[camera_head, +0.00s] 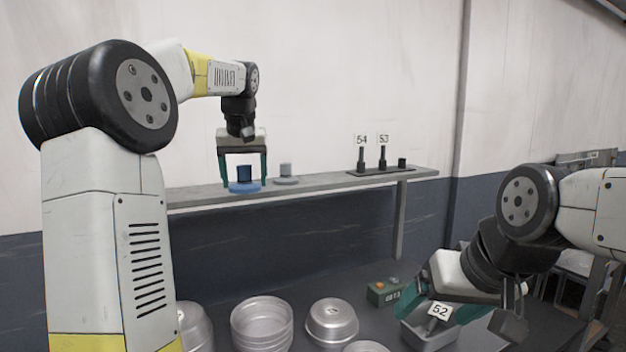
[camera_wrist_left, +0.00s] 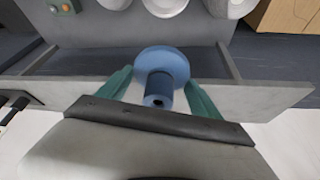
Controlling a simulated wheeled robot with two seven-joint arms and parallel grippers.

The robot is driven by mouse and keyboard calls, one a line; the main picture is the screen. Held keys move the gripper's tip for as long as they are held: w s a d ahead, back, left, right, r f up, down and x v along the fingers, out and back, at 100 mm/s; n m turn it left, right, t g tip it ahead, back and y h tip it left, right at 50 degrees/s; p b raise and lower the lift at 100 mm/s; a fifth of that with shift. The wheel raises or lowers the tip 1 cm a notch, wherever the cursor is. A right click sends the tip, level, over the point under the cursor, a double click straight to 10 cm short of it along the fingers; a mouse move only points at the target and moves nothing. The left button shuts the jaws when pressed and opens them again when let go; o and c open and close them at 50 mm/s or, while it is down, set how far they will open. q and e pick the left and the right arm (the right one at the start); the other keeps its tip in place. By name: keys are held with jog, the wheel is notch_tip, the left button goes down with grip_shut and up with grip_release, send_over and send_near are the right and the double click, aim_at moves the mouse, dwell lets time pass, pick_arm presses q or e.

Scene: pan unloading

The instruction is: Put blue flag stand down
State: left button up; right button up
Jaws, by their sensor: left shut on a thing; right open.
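The blue flag stand (camera_head: 244,187) is a round disc with a short upright post, at the left part of the grey shelf (camera_head: 330,179). It stands upright on or just above the shelf; I cannot tell whether it touches. My left gripper (camera_head: 243,184) points down with its green fingers on both sides of the stand and is shut on it. In the left wrist view the stand (camera_wrist_left: 162,66) sits between the fingers (camera_wrist_left: 160,95). My right gripper (camera_head: 440,312) is open at the lower right, around a tag marked 52 (camera_head: 439,310) above a grey bin (camera_head: 428,336).
A grey flag stand (camera_head: 286,175) is close to the right of the blue one. A dark rack (camera_head: 380,169) with tags 54 and 53 is at the shelf's right end. Several metal pans (camera_head: 262,322) and a green button box (camera_head: 383,292) are on the table below.

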pick_arm(q)
jog(key=shift+w+a+r, duration=0.1)
jog(key=shift+a+r, duration=0.2)
jog(key=shift+r, duration=0.25)
jog(key=shift+a+r, duration=0.25)
jog(key=shift+r, duration=0.3)
send_over(196, 194)
jog(key=s, duration=0.1)
jog(key=shift+d+f, duration=0.4)
jog(key=shift+f, duration=0.3)
jog(key=f, duration=0.2)
jog(key=shift+a+f, duration=0.3)
jog(key=shift+a, duration=0.05)
jog(key=shift+f, duration=0.45)
jog(key=o, duration=1.5)
jog(key=shift+f, duration=0.1)
